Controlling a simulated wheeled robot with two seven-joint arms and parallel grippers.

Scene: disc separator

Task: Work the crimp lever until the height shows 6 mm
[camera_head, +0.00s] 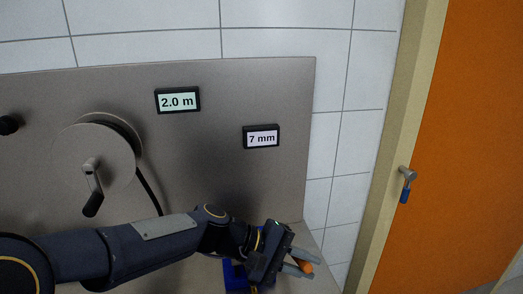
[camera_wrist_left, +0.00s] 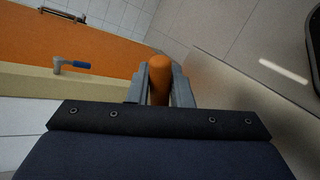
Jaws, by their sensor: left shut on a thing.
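The height display (camera_head: 262,137) on the grey metal panel reads 7 mm. The crimp lever shows an orange grip (camera_head: 305,267) at the lower right in the head view, and the orange grip (camera_wrist_left: 159,80) also stands in the middle of the left wrist view. My left gripper (camera_head: 300,265) is shut on this orange grip, with one finger on each side of it. A blue part (camera_head: 234,275), partly hidden behind my left arm, sits below the panel. The rest of the lever is hidden by my gripper. My right gripper is not in view.
A second display (camera_head: 177,100) reads 2.0 m. A round reel (camera_head: 95,157) with a crank handle is on the panel's left, with a black cable below. An orange door (camera_head: 455,150) with a blue-tipped handle (camera_head: 406,184) stands at the right, beyond the tiled wall.

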